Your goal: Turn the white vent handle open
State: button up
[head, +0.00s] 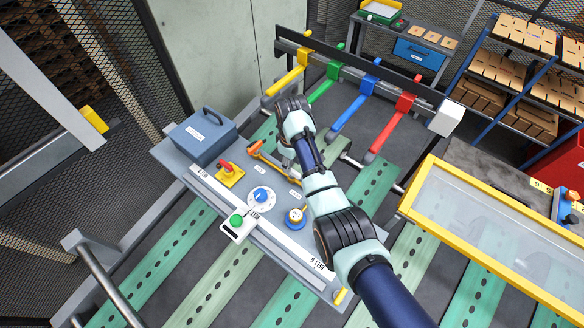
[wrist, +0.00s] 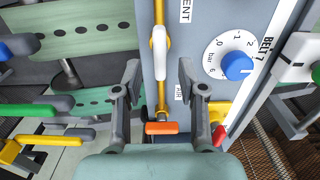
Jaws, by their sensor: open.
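The white vent handle (wrist: 161,45) shows in the wrist view on a yellow pipe (wrist: 159,12), beside a label whose visible letters end in "ENT". It lies roughly lengthwise along the pipe. My gripper (wrist: 159,72) is open and empty, its two fingers spread to either side of the pipe line. The handle shows just beyond the fingertips, between them in the picture; I cannot tell the height gap. An orange handle (wrist: 162,128) crosses the pipe nearer my palm. In the head view my arm covers the area around the white handle.
The panel (head: 326,259) carries a blue dial (head: 262,194), a red handle on a yellow base (head: 229,174), a green button (head: 237,220) and a gauge (head: 296,215). A blue-grey box (head: 201,137) stands at its left end. Coloured levers (head: 355,97) line a rail behind.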

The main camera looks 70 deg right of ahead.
notch_tip(320, 180, up, 8)
jog(key=shift+r, duration=0.25)
dwell(0.5)
jog(key=w+a+n+t+h, duration=0.1)
jog(key=w+a+t, duration=0.1)
jog(key=w+a, duration=0.35)
jog(key=w+a+t+h, duration=0.1)
jog(key=w+a+t, duration=0.15)
jog(key=a, duration=0.65)
jog(key=w+a+n+t+h, duration=0.1)
jog(key=w+a, duration=0.3)
jog(key=a, duration=0.3)
jog(key=s+a+r+t+y, duration=0.1)
jog(key=s+a+r+t, duration=0.1)
jog(key=a, duration=0.5)
jog(key=s+a+r+t+y, duration=0.1)
jog(key=s+a+r+t, duration=0.1)
jog(key=a+r, duration=0.3)
jog(key=s+a+r+t+y, duration=0.1)
jog(key=s+a+r+t, duration=0.2)
jog(key=a, duration=0.8)
jog(key=shift+r+n, duration=0.4)
jog(key=shift+r, duration=0.15)
jog(key=shift+d, duration=0.2)
